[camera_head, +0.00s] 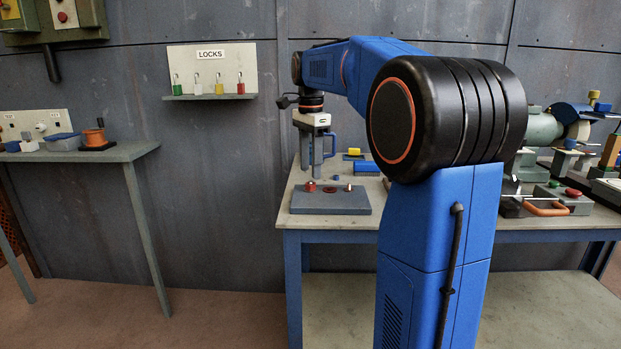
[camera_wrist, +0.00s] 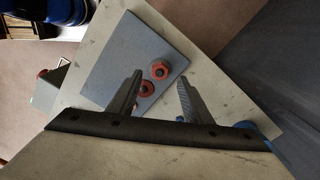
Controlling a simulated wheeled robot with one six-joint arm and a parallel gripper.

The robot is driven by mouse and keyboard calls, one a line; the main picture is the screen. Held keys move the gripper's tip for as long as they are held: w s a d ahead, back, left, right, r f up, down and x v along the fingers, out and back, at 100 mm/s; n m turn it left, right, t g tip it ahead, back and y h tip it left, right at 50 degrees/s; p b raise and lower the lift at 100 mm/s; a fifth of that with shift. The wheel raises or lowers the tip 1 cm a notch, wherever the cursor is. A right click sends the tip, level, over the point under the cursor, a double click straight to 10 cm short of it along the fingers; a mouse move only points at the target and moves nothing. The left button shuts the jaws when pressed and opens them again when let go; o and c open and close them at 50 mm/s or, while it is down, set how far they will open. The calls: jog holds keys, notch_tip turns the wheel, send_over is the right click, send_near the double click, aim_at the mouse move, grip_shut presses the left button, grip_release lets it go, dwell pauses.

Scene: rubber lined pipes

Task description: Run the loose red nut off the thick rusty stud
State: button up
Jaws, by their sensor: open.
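A grey plate (camera_head: 330,205) lies on the near left of the workbench. A red nut (camera_head: 311,186) stands at its left, with a flatter dark red piece (camera_head: 330,189) and a small brownish stub (camera_head: 348,187) to the right. In the wrist view two red nut-like pieces with dark centres, one (camera_wrist: 159,70) and another (camera_wrist: 145,88), show on the plate (camera_wrist: 120,50). I cannot tell which is on the thick rusty stud. My gripper (camera_head: 318,160) points down behind the plate; its open, empty fingers (camera_wrist: 160,77) straddle the view of the red pieces, apparently above them.
Blue and yellow items (camera_head: 366,167) lie behind the plate. My arm hides the bench's middle. A green machine (camera_head: 542,130) and a red-knobbed box (camera_head: 570,196) stand at right. A locks board (camera_head: 212,72) hangs on the wall. A side table (camera_head: 80,153) stands left, with floor between.

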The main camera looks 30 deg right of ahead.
aim_at(311, 186)
jog(key=shift+f, duration=2.1)
jog(key=c, duration=1.1)
jog(key=n, duration=0.5)
jog(key=shift+n, duration=0.4)
jog(key=shift+c, duration=0.2)
jog(key=n, duration=0.6)
jog(key=shift+r, duration=0.1)
